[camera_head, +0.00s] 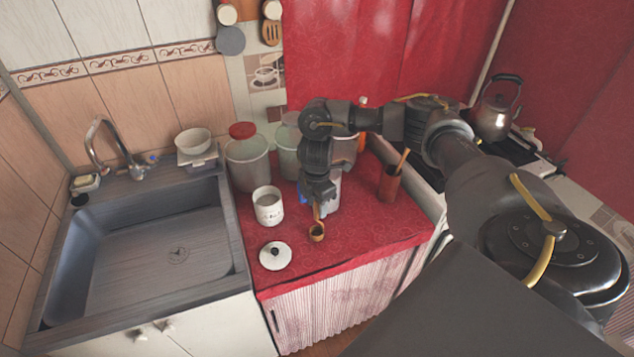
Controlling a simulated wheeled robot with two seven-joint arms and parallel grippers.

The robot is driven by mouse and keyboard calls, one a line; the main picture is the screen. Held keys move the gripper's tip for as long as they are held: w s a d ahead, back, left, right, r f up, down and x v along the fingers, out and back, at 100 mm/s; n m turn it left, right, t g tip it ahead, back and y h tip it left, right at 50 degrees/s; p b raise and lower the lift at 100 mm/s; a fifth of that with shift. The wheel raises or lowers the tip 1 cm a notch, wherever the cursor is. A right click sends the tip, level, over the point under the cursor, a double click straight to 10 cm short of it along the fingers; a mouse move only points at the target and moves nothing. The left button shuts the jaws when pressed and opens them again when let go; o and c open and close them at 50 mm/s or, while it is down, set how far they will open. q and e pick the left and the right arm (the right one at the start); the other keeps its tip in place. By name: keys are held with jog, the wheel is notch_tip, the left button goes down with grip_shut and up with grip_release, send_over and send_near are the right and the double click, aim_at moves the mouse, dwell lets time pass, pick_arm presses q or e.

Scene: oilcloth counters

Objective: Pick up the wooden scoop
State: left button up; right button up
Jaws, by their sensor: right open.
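The small wooden scoop (316,232) is near the front of the red counter (350,240). Its bowl shows, and its handle runs up toward my gripper, which hides the upper part. My right gripper (317,208) points down over the handle with its jaws open. Whether the handle lies between the fingers or behind them I cannot tell. My left gripper does not show.
A white canister (268,207) and a white lid (275,256) stand left of the scoop. Jars, one red-lidded (247,160), line the back. A brown cup (389,184) stands right. The sink (150,250) is at left, a kettle (493,118) back right.

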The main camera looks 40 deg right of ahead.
aim_at(317, 211)
notch_tip(317, 211, down, 3)
jog(key=shift+f, duration=0.15)
grip_shut()
